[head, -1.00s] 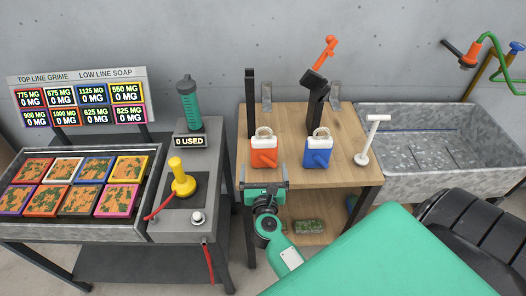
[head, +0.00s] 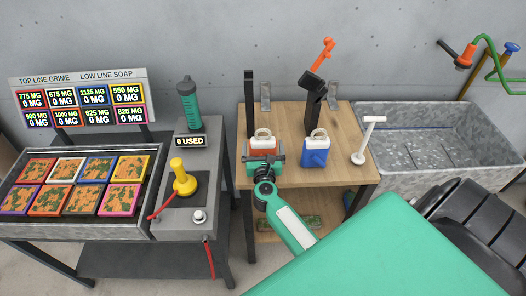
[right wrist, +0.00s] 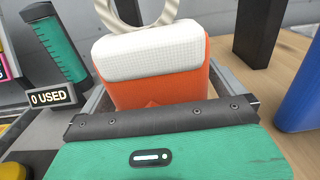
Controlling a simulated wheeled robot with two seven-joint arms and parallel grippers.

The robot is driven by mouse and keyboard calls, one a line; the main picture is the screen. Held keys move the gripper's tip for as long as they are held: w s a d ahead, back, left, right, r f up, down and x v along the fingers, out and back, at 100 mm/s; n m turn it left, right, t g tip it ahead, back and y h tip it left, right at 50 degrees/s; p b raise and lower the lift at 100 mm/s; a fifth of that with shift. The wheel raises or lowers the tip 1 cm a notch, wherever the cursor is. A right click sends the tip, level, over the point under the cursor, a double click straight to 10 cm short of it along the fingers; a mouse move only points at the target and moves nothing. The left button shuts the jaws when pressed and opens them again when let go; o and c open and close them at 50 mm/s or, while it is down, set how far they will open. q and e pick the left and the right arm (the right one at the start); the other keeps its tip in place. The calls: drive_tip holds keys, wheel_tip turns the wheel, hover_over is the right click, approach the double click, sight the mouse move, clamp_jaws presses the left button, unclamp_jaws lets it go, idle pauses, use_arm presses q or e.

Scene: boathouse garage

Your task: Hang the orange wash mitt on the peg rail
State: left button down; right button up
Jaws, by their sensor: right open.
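The orange wash mitt (head: 263,145) stands upright on the wooden bench, with a white cuff and a pale loop on top. My right gripper (head: 264,158) is at its near side and hides its lower part in the head view. In the right wrist view the mitt (right wrist: 160,88) fills the middle, just beyond the green gripper body, with grey finger parts at either side. The jaws are open; whether they touch the mitt I cannot tell. I cannot pick out the peg rail with certainty. My left gripper is out of view.
A blue mitt (head: 315,157) stands to the right on the bench (head: 340,170). Two black uprights (head: 249,105) rise behind, one with an orange-ended arm. A white T-shaped stand (head: 366,140), a metal trough (head: 430,172) and the left console with a green bottle (head: 188,105) are nearby.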

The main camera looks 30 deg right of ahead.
drive_tip(key=c, duration=0.9)
drive_tip(key=shift+r, duration=0.15)
wheel_tip(320, 180, up, 20)
drive_tip(key=p, duration=0.3)
drive_tip(key=shift+o, duration=0.8)
drive_tip(key=shift+c, duration=1.4)
